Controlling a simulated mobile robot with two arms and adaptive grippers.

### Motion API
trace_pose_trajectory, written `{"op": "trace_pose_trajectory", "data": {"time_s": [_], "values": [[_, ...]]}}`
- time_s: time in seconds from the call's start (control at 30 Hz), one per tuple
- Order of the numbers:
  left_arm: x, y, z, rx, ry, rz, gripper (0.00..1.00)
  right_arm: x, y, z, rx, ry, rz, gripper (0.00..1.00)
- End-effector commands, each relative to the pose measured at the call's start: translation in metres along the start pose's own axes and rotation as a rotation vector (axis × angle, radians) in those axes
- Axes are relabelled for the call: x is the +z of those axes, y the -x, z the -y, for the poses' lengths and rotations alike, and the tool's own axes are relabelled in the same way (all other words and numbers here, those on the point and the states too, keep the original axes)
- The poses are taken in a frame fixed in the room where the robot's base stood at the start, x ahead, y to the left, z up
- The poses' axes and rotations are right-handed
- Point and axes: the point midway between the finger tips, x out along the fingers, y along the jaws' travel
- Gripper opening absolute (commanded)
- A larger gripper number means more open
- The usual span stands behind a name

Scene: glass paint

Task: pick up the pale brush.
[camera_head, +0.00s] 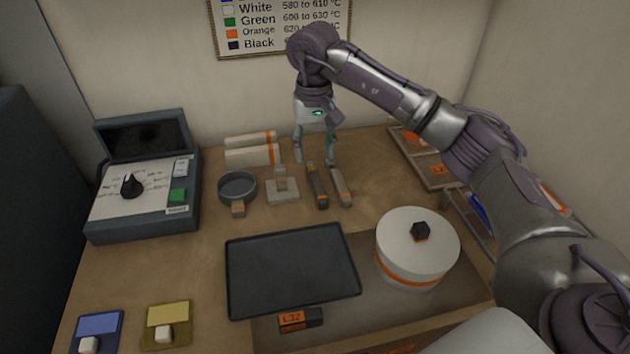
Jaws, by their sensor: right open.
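Two brush-like tools lie side by side on the worktop below my right gripper. The right one, the pale brush (341,188), has a light grey-beige handle. The left one, a darker brush (318,188), is brown-grey with a yellowish far end. My right gripper (316,160) points down with its fingers apart and nothing between them. It appears over the far ends of the two brushes, more in line with the darker one. Its exact height above them is hard to tell. My left gripper is not in view.
A small pan (237,187) and a grey block with an upright grip (282,190) stand left of the brushes. A dark tray (290,272) and a white round lidded pot (418,247) are nearer. A control box (140,205) stands left; a shelf rack (425,165) stands right.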

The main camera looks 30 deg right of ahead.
Motion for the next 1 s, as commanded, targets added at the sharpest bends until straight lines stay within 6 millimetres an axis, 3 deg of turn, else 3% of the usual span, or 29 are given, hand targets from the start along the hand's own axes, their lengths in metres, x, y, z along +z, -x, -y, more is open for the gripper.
{"op": "trace_pose_trajectory", "data": {"time_s": [0.13, 0.43, 0.7, 1.0], "values": [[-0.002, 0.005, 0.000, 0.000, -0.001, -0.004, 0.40, 0.001, -0.026, 0.000, -0.001, -0.001, 0.002, 0.52], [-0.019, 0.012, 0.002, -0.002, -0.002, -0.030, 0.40, 0.002, -0.050, -0.003, -0.001, -0.001, 0.004, 0.52], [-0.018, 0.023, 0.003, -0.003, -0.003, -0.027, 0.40, 0.004, -0.087, -0.007, -0.003, -0.001, 0.002, 0.52], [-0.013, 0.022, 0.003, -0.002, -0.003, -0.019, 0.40, 0.003, -0.092, -0.007, -0.002, -0.001, 0.000, 0.50]]}}
